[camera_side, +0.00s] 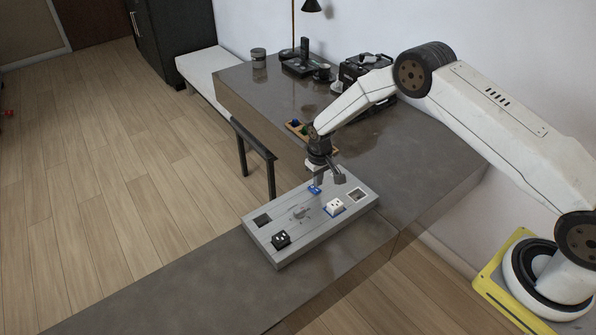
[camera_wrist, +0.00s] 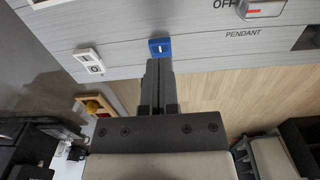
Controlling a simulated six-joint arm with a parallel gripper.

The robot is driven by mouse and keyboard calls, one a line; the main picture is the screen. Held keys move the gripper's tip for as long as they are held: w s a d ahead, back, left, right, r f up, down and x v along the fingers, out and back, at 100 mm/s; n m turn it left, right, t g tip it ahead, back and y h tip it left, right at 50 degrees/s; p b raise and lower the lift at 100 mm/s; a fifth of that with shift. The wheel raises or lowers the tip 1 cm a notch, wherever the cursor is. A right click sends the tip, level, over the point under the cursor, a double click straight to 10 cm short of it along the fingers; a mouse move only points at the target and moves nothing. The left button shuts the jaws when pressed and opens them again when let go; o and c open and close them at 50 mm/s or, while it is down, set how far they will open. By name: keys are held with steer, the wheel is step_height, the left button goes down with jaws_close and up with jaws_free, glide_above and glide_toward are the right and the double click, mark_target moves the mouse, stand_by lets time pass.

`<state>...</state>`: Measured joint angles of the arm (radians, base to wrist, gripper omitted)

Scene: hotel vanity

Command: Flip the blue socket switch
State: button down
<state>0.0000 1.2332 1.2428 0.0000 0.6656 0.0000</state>
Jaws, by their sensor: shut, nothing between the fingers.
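The blue socket switch (camera_side: 314,190) sits on a grey panel (camera_side: 290,254), near the panel's far long edge in the side view. In the wrist view the blue switch (camera_wrist: 160,46) is a small blue block with a light mark on its face. My gripper (camera_side: 328,178) is over that edge of the panel, close to the blue switch. In the wrist view my gripper (camera_wrist: 160,66) is shut and empty, its fingertips just below the switch. I cannot tell whether they touch it.
The panel also carries a white socket (camera_side: 335,205), a black block (camera_side: 281,239) and, in the wrist view, a red-and-grey switch (camera_wrist: 265,9) by "OFF" and "PENDANT", and a white switch plate (camera_wrist: 89,60). A wooden tray (camera_side: 298,128) and a black appliance (camera_side: 352,72) stand behind on the counter.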

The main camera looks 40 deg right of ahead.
mark_target(318, 191)
steer(key=shift+f, duration=1.25)
stand_by(1.7)
steer(key=shift+r, duration=3.5)
steer(key=s+r+t, duration=0.1)
steer(key=s+r, duration=0.9)
steer(key=r, duration=0.3)
steer(key=s+r, duration=0.2)
steer(key=s, duration=0.6)
steer(key=s+r+t, duration=0.1)
steer(key=s+r, duration=0.2)
steer(key=s, duration=0.5)
steer(key=shift+t, duration=0.3)
